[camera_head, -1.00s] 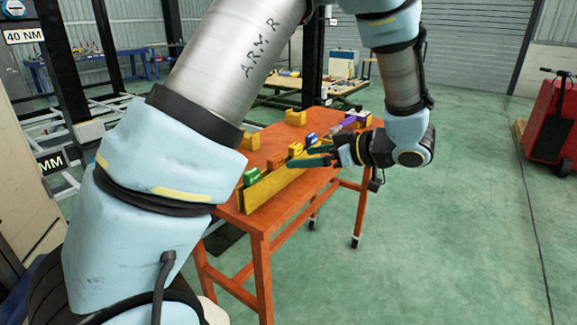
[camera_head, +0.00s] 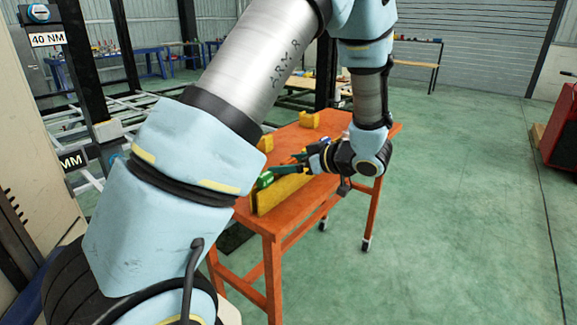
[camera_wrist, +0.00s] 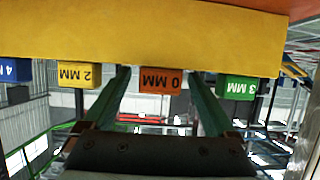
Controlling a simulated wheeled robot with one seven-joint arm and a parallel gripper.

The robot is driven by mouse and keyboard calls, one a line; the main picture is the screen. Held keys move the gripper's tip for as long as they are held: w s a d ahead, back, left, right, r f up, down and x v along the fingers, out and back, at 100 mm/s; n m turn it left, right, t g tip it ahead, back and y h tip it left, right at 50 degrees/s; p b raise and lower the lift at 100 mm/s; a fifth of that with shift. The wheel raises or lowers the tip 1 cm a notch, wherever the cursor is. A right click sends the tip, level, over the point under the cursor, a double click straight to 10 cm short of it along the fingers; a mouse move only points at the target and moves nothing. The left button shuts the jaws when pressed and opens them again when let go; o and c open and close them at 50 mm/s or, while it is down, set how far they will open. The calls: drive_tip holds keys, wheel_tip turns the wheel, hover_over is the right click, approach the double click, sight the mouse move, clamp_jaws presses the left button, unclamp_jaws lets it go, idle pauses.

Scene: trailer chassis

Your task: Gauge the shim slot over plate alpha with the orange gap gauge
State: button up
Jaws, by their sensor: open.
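The orange gap gauge (camera_wrist: 161,80) shows in the wrist view with an upside-down label that seems to read 0 MM. It sits against the long yellow rack (camera_wrist: 150,30), which also shows in the head view (camera_head: 283,191). My gripper (camera_wrist: 162,76) is open, with one teal finger on each side of the orange gauge in the picture. I cannot tell whether the fingers touch it. In the head view my gripper (camera_head: 280,166) is at the rack, close to the green gauge (camera_head: 265,180). The orange gauge is hidden there. I cannot identify plate alpha or the shim slot.
In the wrist view, a yellow 2 MM gauge (camera_wrist: 79,76) and a blue gauge (camera_wrist: 15,70) lie left, and a green 3 MM gauge (camera_wrist: 236,88) right. Yellow blocks (camera_head: 309,120) stand farther back on the orange table (camera_head: 285,143). Green floor is open to the right.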

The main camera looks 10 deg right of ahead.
drive_tip(key=c, duration=1.4)
